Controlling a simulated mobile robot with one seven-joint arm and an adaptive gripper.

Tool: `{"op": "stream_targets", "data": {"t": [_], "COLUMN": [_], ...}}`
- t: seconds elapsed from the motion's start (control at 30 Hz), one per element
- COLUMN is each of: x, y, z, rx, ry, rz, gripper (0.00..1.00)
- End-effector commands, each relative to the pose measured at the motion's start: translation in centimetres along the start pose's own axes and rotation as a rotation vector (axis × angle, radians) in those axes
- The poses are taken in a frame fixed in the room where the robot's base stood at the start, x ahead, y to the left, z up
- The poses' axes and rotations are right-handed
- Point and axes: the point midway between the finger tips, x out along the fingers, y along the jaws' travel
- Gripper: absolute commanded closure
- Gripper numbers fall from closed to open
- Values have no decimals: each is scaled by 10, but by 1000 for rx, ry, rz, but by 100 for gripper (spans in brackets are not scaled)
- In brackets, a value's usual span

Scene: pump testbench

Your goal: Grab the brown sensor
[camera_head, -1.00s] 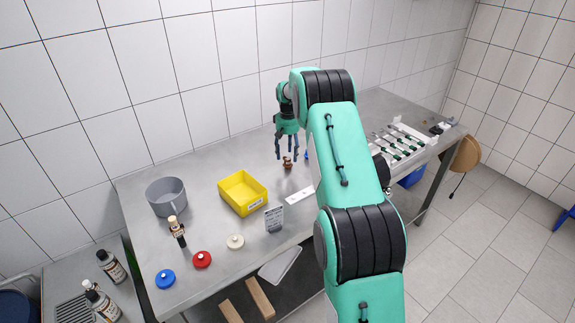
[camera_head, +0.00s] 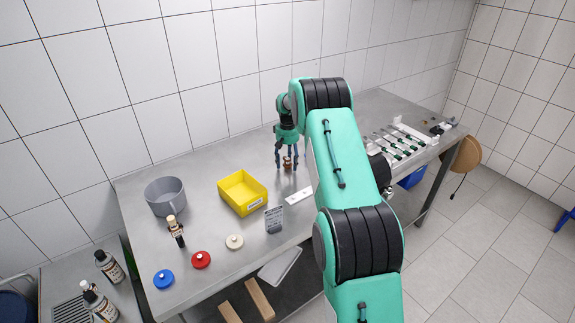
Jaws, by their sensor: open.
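The brown sensor (camera_head: 288,164) is a small brown upright piece on the steel table (camera_head: 205,262), right of the yellow bin. My gripper (camera_head: 287,160) points down directly over it. The fingers are open, one to the left and one to the right of the sensor, with their tips near the table. Whether a finger touches the sensor is too small to tell. My arm hides the table to the right of the gripper.
The yellow bin (camera_head: 243,207) and a grey pot (camera_head: 166,197) stand to the left. A small sign (camera_head: 274,219) and a white block (camera_head: 299,197) stand in front. A brown-capped bottle (camera_head: 176,232) and blue, red and cream round caps lie near the front-left edge. A rack (camera_head: 398,142) stands at right.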

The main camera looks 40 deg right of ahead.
Motion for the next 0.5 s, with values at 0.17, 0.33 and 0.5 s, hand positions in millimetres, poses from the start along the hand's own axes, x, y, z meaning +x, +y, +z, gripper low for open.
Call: {"op": "stream_targets", "data": {"t": [0.17, 0.33, 0.5], "x": [0, 0, 0], "y": [0, 0, 0], "z": [0, 0, 0], "rx": [0, 0, 0], "ry": [0, 0, 0], "rz": [0, 0, 0], "gripper": [45, 45, 53]}}
